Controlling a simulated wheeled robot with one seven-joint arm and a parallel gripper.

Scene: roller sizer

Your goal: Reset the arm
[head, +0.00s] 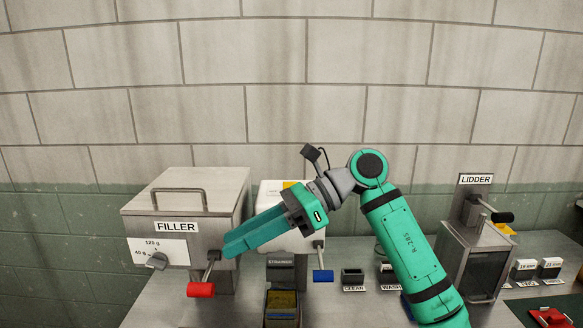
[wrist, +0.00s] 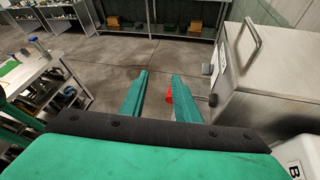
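My arm is teal and reaches up from the lower right, bends at a dark elbow-like joint, and points down to the left. My gripper (head: 230,244) is in front of the right side of the filler (head: 177,226) in the head view. In the wrist view my gripper (wrist: 160,82) has its two teal fingers apart, with nothing between them but the floor and part of a red handle beyond. I cannot tell whether a finger touches the filler.
The filler's red handle (head: 201,289) is just below my fingers. A blue handle (head: 323,276), strainer box (head: 282,303) and small labelled holders (head: 353,277) stand right of it. The lidder (head: 473,250) is at the right. The space above the arm is clear to the wall.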

